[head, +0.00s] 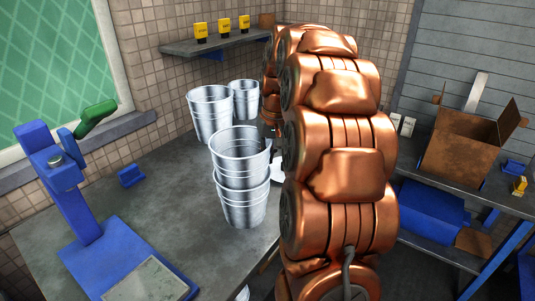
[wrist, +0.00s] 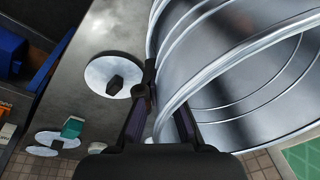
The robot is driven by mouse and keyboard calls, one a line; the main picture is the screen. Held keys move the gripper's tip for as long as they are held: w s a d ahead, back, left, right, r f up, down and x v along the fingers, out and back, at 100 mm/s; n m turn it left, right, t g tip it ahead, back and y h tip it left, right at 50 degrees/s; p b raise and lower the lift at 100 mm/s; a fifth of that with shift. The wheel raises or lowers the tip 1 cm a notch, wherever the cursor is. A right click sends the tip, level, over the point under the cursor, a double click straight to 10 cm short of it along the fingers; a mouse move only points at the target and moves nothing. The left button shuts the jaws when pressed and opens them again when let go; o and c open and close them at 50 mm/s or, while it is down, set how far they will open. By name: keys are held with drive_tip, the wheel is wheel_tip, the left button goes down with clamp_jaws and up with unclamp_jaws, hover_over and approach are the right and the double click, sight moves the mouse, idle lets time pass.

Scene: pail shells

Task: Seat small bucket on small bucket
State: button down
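In the head view an upper small bucket (head: 240,150), ribbed shiny metal, sits partly inside a lower small bucket (head: 243,207) on the grey table. Much of the upper bucket's wall shows above the lower rim, and it looks about upright. My copper arm hides my gripper in the head view. In the wrist view my gripper (wrist: 160,90) has its fingers on either side of a bucket wall, converging at the rim of the upper bucket, which also fills the right of this view (wrist: 245,85). The contact at the fingertips is partly hidden.
Two more metal buckets stand behind, one larger (head: 209,115) and one smaller (head: 245,99). A blue stand (head: 75,200) is at the left. A white disc with a black knob (wrist: 104,72) lies beside the buckets. An open cardboard box (head: 455,155) is at the right.

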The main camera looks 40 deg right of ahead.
drive_tip(key=shift+f+b, duration=0.4)
drive_tip(key=shift+f, duration=0.55)
drive_tip(key=c, duration=1.2)
unclamp_jaws()
drive_tip(key=shift+c, duration=0.2)
wheel_tip(320, 180, up, 12)
drive_tip(key=s, duration=0.1)
drive_tip(key=shift+s+d, duration=0.3)
drive_tip(key=shift+s, duration=0.05)
drive_tip(key=shift+s+f, duration=0.1)
drive_tip(key=shift+f, duration=0.05)
